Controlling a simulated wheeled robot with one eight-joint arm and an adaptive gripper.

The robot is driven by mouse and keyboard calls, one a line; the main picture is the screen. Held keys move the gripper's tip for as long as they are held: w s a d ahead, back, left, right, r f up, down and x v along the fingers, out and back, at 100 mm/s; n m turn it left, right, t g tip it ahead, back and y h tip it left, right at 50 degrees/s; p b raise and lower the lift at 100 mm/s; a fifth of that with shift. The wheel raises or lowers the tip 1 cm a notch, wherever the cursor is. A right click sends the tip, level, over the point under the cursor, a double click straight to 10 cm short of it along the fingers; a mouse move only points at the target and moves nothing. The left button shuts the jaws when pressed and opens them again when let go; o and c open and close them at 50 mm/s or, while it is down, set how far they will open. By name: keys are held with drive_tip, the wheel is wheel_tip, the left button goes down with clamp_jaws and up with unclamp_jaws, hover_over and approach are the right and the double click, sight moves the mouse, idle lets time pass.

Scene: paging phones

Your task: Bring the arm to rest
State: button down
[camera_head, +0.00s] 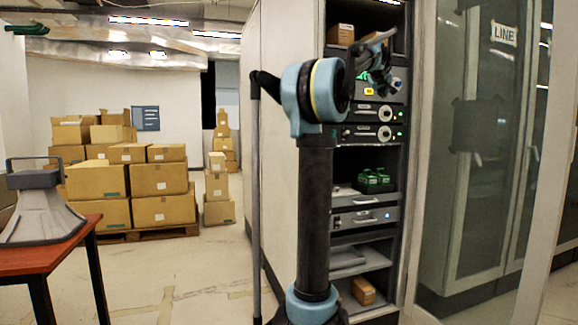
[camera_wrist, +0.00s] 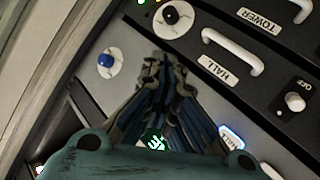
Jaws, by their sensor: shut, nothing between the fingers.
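My gripper (camera_head: 378,72) is raised in front of the upper part of an equipment rack (camera_head: 367,222) in the head view. In the wrist view my gripper (camera_wrist: 160,70) has its dark, blue-sided fingers together with nothing between them. I cannot tell how far the fingertips are from the panel. My upright arm hides part of the rack's left side in the head view.
A blue knob (camera_wrist: 106,60) and a white OFF knob (camera_wrist: 294,102) flank the fingers. A green item (camera_head: 373,181) sits on a rack shelf. A glass-door cabinet (camera_head: 480,150) stands right. A red-topped table (camera_head: 45,255) and stacked boxes (camera_head: 158,180) stand left, with open floor between.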

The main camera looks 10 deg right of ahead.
drive_tip(key=s+a+f+n+g+y, duration=0.1)
drive_tip(key=s+a+f+y, duration=0.15)
drive_tip(key=a+f, duration=0.85)
drive_tip(key=s+a+f+g+y, duration=0.15)
drive_tip(key=s+a+f, duration=0.25)
drive_tip(key=a+f, duration=0.65)
drive_tip(key=s+a+f+n+g+y, duration=0.1)
drive_tip(key=s+a+f+y, duration=0.2)
drive_tip(key=a+f, duration=0.8)
drive_tip(key=s+a+f+g, duration=0.2)
drive_tip(key=s+a+f, duration=0.4)
drive_tip(key=s+f, duration=0.3)
drive_tip(key=s+a+f+g+y, duration=0.1)
drive_tip(key=s+a+f, duration=0.5)
drive_tip(key=s+f, duration=0.4)
drive_tip(key=s+a+f+g+y, duration=0.1)
drive_tip(key=s+a+f+g, duration=0.1)
drive_tip(key=s+a+f, duration=0.4)
drive_tip(key=s+f, duration=0.4)
drive_tip(key=f, duration=0.2)
drive_tip(key=shift+a+f+g, duration=0.2)
drive_tip(key=shift+g, duration=0.15)
